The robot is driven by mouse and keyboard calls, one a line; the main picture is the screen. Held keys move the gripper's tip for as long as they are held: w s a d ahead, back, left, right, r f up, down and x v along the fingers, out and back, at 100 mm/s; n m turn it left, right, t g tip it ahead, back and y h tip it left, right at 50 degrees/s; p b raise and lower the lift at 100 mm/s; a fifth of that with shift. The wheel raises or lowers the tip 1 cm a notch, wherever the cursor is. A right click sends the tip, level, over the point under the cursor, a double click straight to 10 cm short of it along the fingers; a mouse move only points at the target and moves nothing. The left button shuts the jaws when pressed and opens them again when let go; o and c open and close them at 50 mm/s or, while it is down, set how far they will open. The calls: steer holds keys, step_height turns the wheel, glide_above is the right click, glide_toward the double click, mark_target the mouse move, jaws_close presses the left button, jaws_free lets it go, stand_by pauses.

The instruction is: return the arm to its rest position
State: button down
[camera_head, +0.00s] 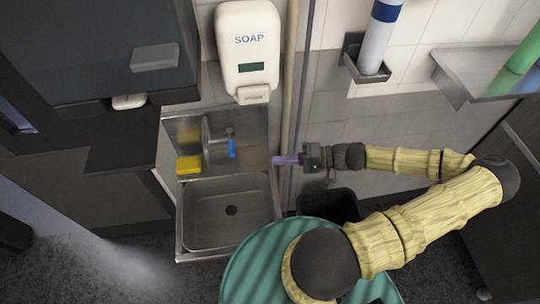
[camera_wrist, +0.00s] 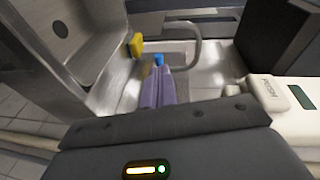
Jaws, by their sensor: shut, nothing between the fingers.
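My gripper (camera_head: 285,160) is at the end of my outstretched yellow arm, pointing left toward the sink area. Its purple fingers are shut with nothing between them. In the wrist view my gripper (camera_wrist: 158,88) points toward the faucet and its blue handle. In the head view it is right of the blue handle (camera_head: 232,147), apart from it. My arm bends across the right side of the head view, over the round teal top in front.
A steel sink (camera_head: 264,215) with a faucet and a yellow sponge (camera_head: 188,165) is at left. A soap dispenser (camera_head: 247,50) hangs above. Vertical pipes (camera_head: 289,90) run close to my gripper. A steel shelf (camera_head: 450,85) is at right, and a dark bin (camera_head: 340,205) stands below my arm.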

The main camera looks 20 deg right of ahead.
steer(key=shift+s+d, duration=0.15)
steer(key=shift+s, duration=0.2)
stand_by(0.3)
steer(key=s+a+f+n+g+h, duration=0.2)
steer(key=s+a+f+g+h, duration=0.35)
steer(key=g, duration=0.35)
steer(key=w+a+r+t+h, duration=0.1)
steer(key=r+h, duration=0.3)
steer(key=r, duration=0.4)
steer(key=w+a+r+n+t+h, duration=0.1)
steer(key=w+r+t+h, duration=0.1)
steer(key=r+h, duration=0.3)
step_height(320, 180, up, 4)
steer(key=shift+w+t, duration=0.35)
steer(key=shift+t, duration=0.45)
